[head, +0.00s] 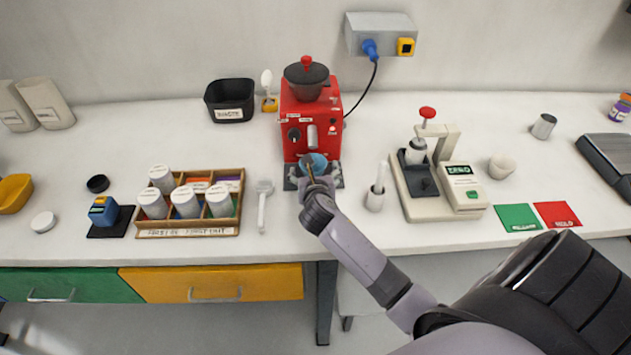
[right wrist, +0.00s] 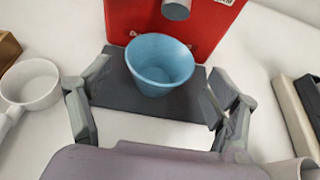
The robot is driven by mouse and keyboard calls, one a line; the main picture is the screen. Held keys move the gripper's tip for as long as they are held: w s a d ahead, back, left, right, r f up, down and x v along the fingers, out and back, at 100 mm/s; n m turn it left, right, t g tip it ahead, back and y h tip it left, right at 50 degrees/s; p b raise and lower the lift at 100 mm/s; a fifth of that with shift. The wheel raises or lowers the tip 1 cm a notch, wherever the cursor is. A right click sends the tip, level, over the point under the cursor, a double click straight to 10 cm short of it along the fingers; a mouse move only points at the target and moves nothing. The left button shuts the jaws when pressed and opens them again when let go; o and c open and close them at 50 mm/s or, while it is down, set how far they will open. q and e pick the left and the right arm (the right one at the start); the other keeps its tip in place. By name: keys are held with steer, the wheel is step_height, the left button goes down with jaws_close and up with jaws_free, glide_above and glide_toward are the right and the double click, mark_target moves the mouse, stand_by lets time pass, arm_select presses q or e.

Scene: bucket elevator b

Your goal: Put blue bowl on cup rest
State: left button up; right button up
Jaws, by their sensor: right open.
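The blue bowl (right wrist: 160,66) stands upright on the dark cup rest (right wrist: 125,98) at the foot of the red machine (right wrist: 207,22). In the head view the bowl (head: 314,163) is partly hidden by my right gripper (head: 311,178), and the cup rest (head: 336,180) shows beside it. In the right wrist view my right gripper (right wrist: 157,106) is open, with one finger on each side of the bowl and a gap between each finger and the bowl. My left gripper is not in view.
A white-handled scoop (head: 263,200) lies left of the cup rest. A white holder with a pestle-like tool (head: 376,192) and a press (head: 430,170) stand to the right. A wooden rack (head: 192,232) with several white jars is further left.

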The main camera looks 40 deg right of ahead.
steer(key=v, duration=1)
stand_by(1.7)
